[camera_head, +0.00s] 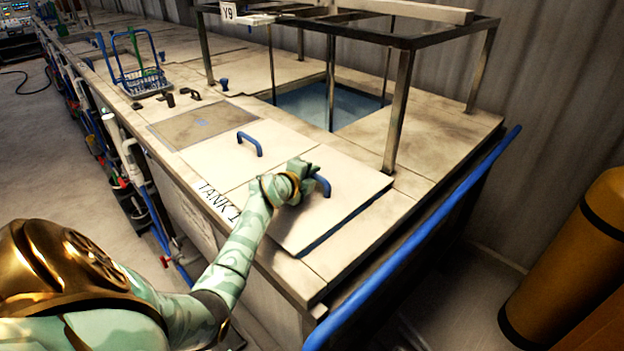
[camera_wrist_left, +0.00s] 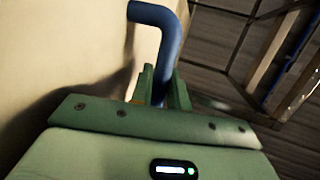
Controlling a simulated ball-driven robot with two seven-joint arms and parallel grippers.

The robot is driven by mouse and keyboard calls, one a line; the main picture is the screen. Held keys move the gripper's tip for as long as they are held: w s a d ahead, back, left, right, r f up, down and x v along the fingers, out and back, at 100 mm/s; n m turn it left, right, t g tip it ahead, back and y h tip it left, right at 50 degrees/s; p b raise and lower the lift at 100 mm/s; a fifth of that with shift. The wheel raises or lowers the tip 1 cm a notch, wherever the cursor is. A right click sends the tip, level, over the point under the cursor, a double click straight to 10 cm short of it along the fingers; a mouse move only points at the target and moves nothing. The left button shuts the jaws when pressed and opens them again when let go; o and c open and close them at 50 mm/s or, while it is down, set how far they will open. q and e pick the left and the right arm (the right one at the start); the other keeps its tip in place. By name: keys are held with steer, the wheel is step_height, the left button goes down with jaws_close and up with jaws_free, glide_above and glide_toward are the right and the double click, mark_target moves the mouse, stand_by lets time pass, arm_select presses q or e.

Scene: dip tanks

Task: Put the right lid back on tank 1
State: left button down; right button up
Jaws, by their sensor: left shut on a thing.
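The right lid (camera_head: 345,200) is a flat pale panel with a blue handle at the right end of tank 1. Its front right edge shows a dark gap beneath it, so it sits raised or tilted there. My left gripper (camera_head: 308,183) is shut on the lid's blue handle (camera_head: 322,184). In the left wrist view the green fingers (camera_wrist_left: 165,90) close around one leg of the blue handle (camera_wrist_left: 160,30). The left lid (camera_head: 225,155), with its own blue handle (camera_head: 250,142), lies flat beside it. The "TANK 1" label (camera_head: 219,201) is on the front edge. My right gripper is not in view.
A dark metal frame (camera_head: 397,110) stands over an open tank of water (camera_head: 325,104) behind the lids. A blue rail (camera_head: 430,235) runs along the right end. A blue basket (camera_head: 140,78) stands at the far left. A yellow cylinder (camera_head: 570,262) stands at right.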

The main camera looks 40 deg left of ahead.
arm_select(q)
steer(key=shift+a+f, duration=0.15)
steer(key=shift+f, duration=0.15)
steer(key=c, duration=1.3)
jaws_free()
steer(key=shift+f, duration=0.1)
steer(key=shift+c, duration=0.2)
steer(key=shift+s, duration=0.1)
